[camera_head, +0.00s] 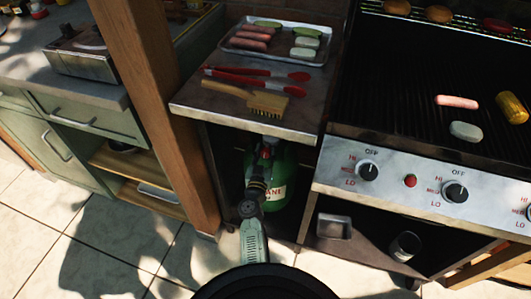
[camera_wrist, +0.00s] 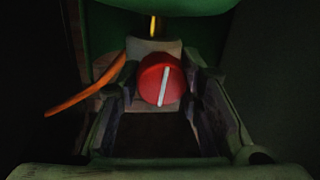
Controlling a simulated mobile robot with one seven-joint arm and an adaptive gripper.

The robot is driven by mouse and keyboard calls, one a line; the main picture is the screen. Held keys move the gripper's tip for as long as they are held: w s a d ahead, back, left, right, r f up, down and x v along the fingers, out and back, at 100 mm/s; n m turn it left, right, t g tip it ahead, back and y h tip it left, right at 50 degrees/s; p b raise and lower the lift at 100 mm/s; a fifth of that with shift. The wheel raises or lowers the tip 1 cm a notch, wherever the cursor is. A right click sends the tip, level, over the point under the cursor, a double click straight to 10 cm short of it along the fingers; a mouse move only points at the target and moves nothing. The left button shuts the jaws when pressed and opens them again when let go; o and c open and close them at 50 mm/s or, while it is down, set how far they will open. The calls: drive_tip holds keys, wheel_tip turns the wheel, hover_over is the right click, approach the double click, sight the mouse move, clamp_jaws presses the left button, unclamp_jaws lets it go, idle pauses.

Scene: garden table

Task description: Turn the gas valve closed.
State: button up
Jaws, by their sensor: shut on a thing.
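The gas valve is a round red knob (camera_wrist: 161,80) with a white line across its face. In the wrist view the line stands nearly upright, tilted slightly to the right at the top. My gripper (camera_wrist: 158,85) has its two fingers closed in on either side of the knob. The green gas bottle (camera_head: 291,180) stands in the open shelf under the side table, and its green body also shows behind the knob in the wrist view. In the head view my arm reaches into the shelf and hides most of the valve.
An orange hose (camera_wrist: 85,100) runs off to the left of the valve. A wooden post (camera_head: 165,110) stands close left of the shelf. The side table's top (camera_head: 195,97) overhangs the bottle. The grill's knob panel (camera_head: 405,185) is to the right.

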drive_tip(key=m+b, duration=0.1)
drive_tip(key=m, duration=0.3)
drive_tip(key=shift+f+t, duration=0.1)
drive_tip(key=shift+t, duration=0.2)
drive_tip(key=m+b, duration=0.1)
drive_tip(key=m, duration=0.4)
drive_tip(key=shift+h, duration=0.4)
drive_tip(key=m+b, duration=0.1)
drive_tip(key=m, duration=0.4)
drive_tip(key=shift+t+h, duration=0.3)
drive_tip(key=shift+h, duration=0.1)
drive_tip(key=shift+m+h+b, duration=0.3)
drive_tip(key=shift+m+b, duration=0.15)
drive_tip(key=shift+m, duration=1.45)
drive_tip(key=o, duration=1.2)
